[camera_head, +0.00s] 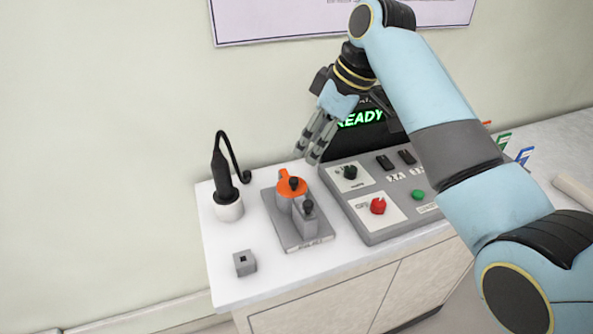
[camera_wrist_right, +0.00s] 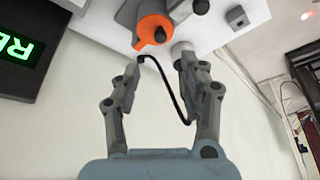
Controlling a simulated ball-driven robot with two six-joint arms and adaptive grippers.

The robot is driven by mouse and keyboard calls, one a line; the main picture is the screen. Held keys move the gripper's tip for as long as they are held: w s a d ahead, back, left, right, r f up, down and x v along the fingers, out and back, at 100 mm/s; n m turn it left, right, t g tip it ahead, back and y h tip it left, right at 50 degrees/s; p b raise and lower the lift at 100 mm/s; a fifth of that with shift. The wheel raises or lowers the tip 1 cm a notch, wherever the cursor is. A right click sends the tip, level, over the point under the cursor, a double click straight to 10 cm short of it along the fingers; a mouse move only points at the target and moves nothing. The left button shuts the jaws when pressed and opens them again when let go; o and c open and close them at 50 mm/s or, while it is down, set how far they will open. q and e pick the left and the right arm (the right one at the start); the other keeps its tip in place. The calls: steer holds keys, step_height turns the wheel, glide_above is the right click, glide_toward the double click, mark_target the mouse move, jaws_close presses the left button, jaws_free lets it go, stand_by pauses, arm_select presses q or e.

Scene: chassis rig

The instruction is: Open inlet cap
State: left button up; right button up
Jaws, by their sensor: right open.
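The orange inlet cap (camera_head: 284,182) with a black knob sits on a grey fixture (camera_head: 304,241) on the white table. It also shows near the top of the right wrist view (camera_wrist_right: 150,24), just beyond the fingertips. A grey block with a second black knob stands in front of it on the same fixture. My right gripper (camera_head: 308,157) is open and empty, above and behind the orange cap, apart from it. Its two spread fingers show in the right wrist view (camera_wrist_right: 158,66). My left gripper is out of view.
A control panel (camera_head: 372,226) with a red knob, a green button and a lit screen reading READY (camera_head: 360,118) stands right of the fixture. A black tool in a white holder (camera_head: 229,209) with a curved cable stands left. A small grey block (camera_head: 245,263) lies front left.

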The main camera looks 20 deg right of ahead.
mark_target(294, 179)
steer(key=x, duration=0.9)
steer(key=shift+f, duration=0.35)
steer(key=shift+c, duration=0.4)
jaws_close()
